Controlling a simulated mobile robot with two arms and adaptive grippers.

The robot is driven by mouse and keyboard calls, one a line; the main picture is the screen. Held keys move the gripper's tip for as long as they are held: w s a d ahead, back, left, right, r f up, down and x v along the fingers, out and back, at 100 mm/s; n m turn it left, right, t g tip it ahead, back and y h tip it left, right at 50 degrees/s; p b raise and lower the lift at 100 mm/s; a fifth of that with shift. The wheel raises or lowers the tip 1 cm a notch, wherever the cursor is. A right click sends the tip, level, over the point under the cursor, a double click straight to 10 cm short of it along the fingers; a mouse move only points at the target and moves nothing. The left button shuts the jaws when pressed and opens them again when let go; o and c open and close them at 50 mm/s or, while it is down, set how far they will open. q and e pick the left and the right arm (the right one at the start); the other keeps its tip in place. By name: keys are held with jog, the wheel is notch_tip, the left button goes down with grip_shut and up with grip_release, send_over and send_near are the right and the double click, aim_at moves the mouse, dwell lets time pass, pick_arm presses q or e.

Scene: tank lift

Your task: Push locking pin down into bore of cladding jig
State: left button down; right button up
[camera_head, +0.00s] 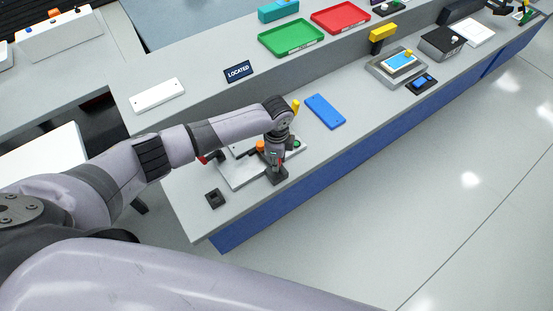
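The cladding jig (238,174), a pale grey plate with dark fittings, sits on the near left part of the bench. My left arm reaches over it from the left, and my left gripper (276,165) points down at its right side. The wrist and gripper hide much of the jig. An orange knob (260,146) and a small green part (297,144) show beside the gripper. I cannot make out the locking pin or its bore, nor whether the fingers hold anything. My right gripper is not in view.
A blue plate (325,111) lies right of the jig. A small black block (215,198) lies near the bench's left end. A white plate (157,95), a "LOCATED" sign (238,72), a green tray (291,37) and a red tray (341,17) are on the raised shelf behind.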

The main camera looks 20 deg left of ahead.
pick_arm(q)
jog(key=shift+f, duration=0.4)
dwell(0.3)
jog(key=c, duration=1.3)
grip_release()
jog(key=shift+o, duration=0.3)
jog(key=o, duration=0.4)
jog(key=shift+r, duration=0.1)
